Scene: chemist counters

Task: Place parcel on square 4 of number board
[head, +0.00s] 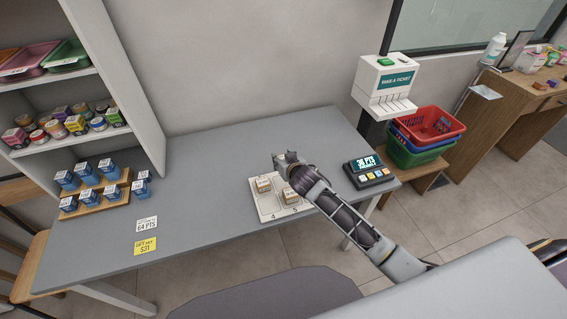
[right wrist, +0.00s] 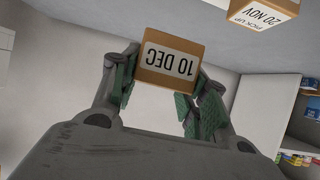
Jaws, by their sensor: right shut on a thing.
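My right gripper (head: 291,184) reaches over the number board (head: 265,211) in the head view. In the right wrist view it (right wrist: 155,95) is shut on a small brown parcel (right wrist: 170,60) labelled 10 DEC. That parcel seems to be the right one (head: 290,196) in the head view, partly behind my arm; I cannot tell whether it touches the board. Another parcel (head: 264,184) is on the board's far left part; it appears to be the 20 NOV parcel (right wrist: 263,12) in the right wrist view. Squares 4 and 5 are marked along the near edge; square 4 looks empty. My left gripper is out of view.
A keypad device (head: 370,172) stands on the grey counter (head: 210,190) right of the board. A ticket dispenser (head: 388,85) is beyond the keypad.

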